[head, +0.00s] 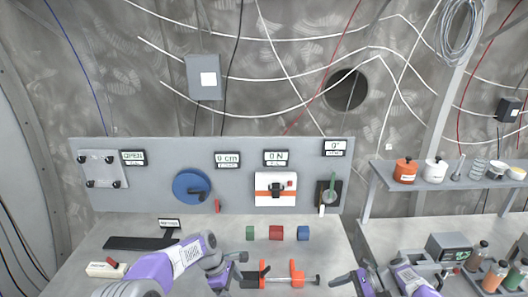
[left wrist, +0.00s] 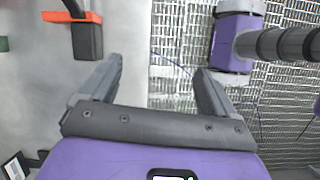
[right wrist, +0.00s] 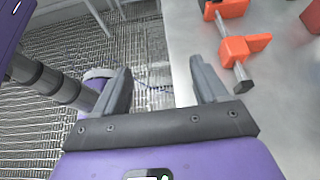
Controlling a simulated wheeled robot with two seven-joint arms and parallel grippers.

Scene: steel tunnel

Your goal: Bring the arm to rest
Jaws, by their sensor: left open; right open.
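My left arm (head: 185,262) is purple and comes in from the lower left of the head view. My left gripper (head: 232,272) hangs over the bench's front part, just left of an orange clamp. In the left wrist view the left gripper (left wrist: 160,75) has its fingers spread, with nothing between them. My right gripper (head: 359,283) is at the bottom of the head view, right of the clamp, near the bench's right edge. In the right wrist view the right gripper (right wrist: 161,72) has its fingers apart and empty, partly over the grated floor.
The orange clamp (head: 294,271) lies on the bench (head: 330,250) between my grippers. Green (head: 250,233), red (head: 276,233) and blue (head: 303,233) blocks stand behind it. A control panel (head: 235,165) rises at the back. Bottles (head: 497,273) stand on the right-hand table.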

